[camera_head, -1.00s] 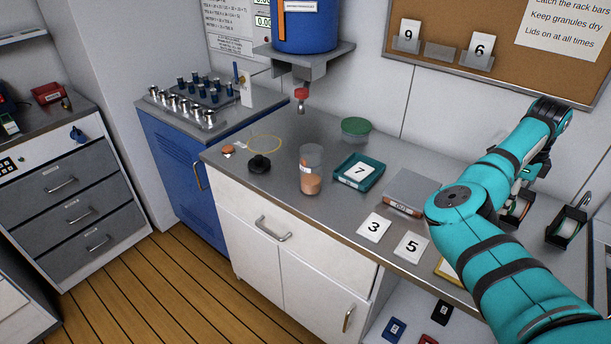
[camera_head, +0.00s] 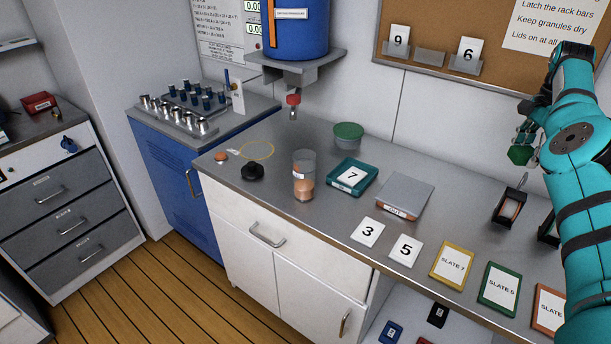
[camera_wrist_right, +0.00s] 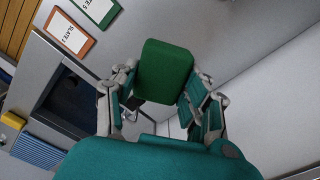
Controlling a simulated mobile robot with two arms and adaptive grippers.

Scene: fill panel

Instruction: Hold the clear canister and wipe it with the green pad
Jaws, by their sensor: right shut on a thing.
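The clear canister (camera_head: 303,170) stands upright on the grey counter, with orange granules in its lower part and a small pale label. My right gripper (camera_head: 528,148) is at the right, above the back of the counter and well apart from the canister. It is shut on the green pad (camera_head: 519,155). In the right wrist view the green pad (camera_wrist_right: 163,68) sits between the two fingers of the right gripper (camera_wrist_right: 160,88), clear of the counter. My left gripper is in neither view, and nothing holds the canister.
A red-tipped nozzle (camera_head: 293,104) hangs above. Cards, slates and a dark holder (camera_head: 509,206) lie to the right.

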